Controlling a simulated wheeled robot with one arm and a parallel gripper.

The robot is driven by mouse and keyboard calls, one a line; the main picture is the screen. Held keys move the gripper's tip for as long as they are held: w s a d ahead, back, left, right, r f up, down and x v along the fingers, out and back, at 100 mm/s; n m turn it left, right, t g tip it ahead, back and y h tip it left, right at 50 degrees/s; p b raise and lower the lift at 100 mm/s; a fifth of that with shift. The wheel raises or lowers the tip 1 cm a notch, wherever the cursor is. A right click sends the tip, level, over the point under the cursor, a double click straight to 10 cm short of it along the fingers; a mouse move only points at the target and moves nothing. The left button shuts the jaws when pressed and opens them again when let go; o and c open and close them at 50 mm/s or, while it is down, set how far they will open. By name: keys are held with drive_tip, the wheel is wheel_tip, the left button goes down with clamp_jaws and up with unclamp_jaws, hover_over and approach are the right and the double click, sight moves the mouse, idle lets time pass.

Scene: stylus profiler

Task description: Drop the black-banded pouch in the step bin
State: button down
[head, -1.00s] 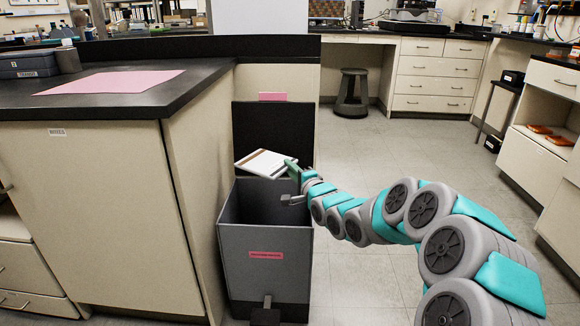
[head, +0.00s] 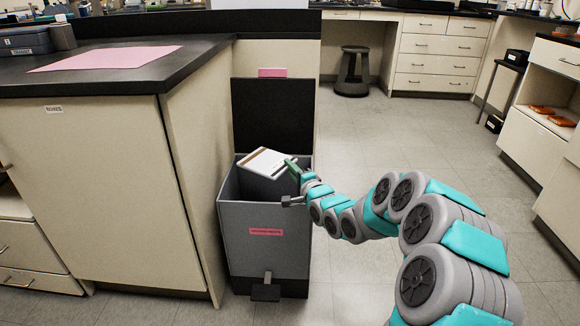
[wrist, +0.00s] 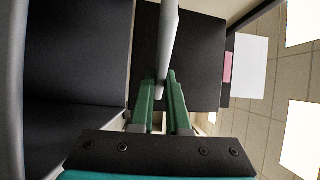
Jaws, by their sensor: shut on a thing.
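My gripper (head: 291,174) is at the mouth of the grey step bin (head: 265,215), and its green fingers are shut on a flat white pouch (head: 268,160) with a brown and dark band. The pouch is tilted over the bin's opening, toward the back. In the wrist view the pouch (wrist: 168,45) shows edge-on between the fingertips (wrist: 161,80). The bin's black lid (head: 272,115) stands open against the panel behind. The bin has a pink label on its front and a pedal (head: 265,291) at its foot. The bin's floor is hidden in the head view.
A beige cabinet (head: 90,195) with a black top stands directly left of the bin. A pink sheet (head: 105,58) lies on that top. A dark stool (head: 352,72) stands at the back. The floor right of the bin is open, apart from my arm.

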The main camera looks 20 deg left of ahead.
drive_tip(key=c, duration=0.8)
unclamp_jaws()
drive_tip(key=v, duration=0.7)
drive_tip(key=shift+s+d+r, duration=0.1)
drive_tip(key=shift+s+d, duration=0.15)
drive_tip(key=shift+s, duration=0.05)
